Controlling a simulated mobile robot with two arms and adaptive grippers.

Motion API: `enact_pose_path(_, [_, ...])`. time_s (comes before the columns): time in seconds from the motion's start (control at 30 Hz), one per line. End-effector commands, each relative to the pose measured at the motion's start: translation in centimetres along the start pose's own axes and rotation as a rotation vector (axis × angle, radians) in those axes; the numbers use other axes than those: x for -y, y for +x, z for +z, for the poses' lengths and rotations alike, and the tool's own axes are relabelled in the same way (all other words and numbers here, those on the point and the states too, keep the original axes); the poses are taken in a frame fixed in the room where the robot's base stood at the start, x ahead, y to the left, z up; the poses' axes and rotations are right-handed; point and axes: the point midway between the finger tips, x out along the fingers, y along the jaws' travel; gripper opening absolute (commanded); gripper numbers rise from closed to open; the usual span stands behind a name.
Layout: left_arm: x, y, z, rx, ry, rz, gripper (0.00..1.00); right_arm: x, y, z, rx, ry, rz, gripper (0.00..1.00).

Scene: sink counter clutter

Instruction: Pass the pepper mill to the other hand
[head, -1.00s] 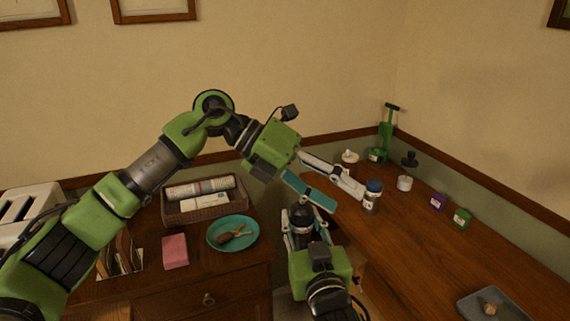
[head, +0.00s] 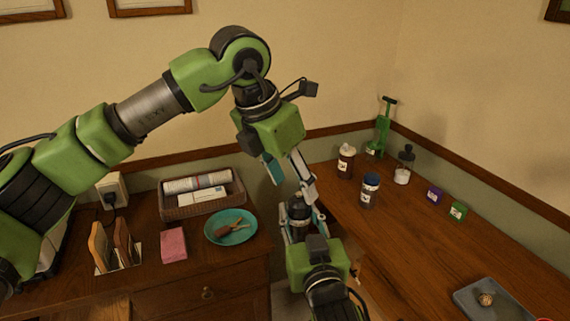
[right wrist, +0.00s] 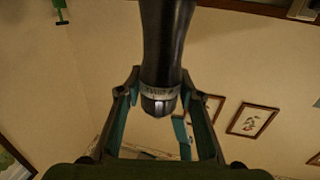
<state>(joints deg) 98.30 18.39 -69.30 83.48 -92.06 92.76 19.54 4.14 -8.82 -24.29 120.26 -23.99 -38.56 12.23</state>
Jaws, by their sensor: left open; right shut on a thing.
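The pepper mill (head: 299,212), dark with a pale band, stands roughly upright in my right gripper (head: 301,228). That gripper is shut on it, with a finger at either side. In the right wrist view the mill (right wrist: 166,50) is a long dark body between the fingers (right wrist: 160,125); its far end runs out of the top edge. My left gripper (head: 289,182) is open and points down just above the mill's upper end, its fingers spread. I cannot tell whether its fingers touch the mill.
A blue-capped jar (head: 369,192) and a white-topped jar (head: 346,162) stand on the right counter near my left gripper. A teal plate (head: 244,240), a basket (head: 176,211) and a pink cloth (head: 173,245) lie on the left cabinet. A grey tray (head: 465,303) is at lower right.

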Motion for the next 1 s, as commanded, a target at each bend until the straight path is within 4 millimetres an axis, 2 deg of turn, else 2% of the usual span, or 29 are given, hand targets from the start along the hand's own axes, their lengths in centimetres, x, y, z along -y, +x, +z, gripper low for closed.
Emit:
enact_pose_path(0.1, [0.1,2.3,-0.1,-0.002,0.0,-0.002,0.52,0.0,0.0,-0.1,-0.003,0.0,0.0,0.0])
enact_pose_path(0.3, [0.1,4.8,0.0,-0.001,0.001,-0.002,0.52,0.0,0.0,-0.1,-0.003,0.0,0.0,0.0])
enact_pose_path(0.5, [0.1,5.8,0.0,0.001,0.001,-0.002,0.52,0.0,0.0,-0.1,-0.003,0.0,0.0,0.0])
enact_pose_path(0.73, [0.1,5.8,0.0,0.001,0.001,-0.002,0.52,0.0,0.0,-0.1,-0.003,0.0,0.0,0.0])
enact_pose_path(0.77, [0.1,5.8,0.0,0.001,0.001,-0.002,0.47,0.0,0.0,-0.1,-0.003,0.0,0.0,0.0])
enact_pose_path(0.9, [0.2,5.8,0.0,0.001,0.002,-0.003,0.11,0.0,0.0,-0.1,-0.003,0.0,0.0,0.0])
enact_pose_path(0.93, [0.2,5.8,0.0,0.0,0.003,-0.004,0.04,0.0,0.0,-0.1,-0.003,0.001,-0.001,0.0])
enact_pose_path(1.0, [0.3,5.8,0.0,0.0,0.004,-0.007,0.04,0.1,0.0,-0.1,-0.002,0.001,-0.001,0.0])
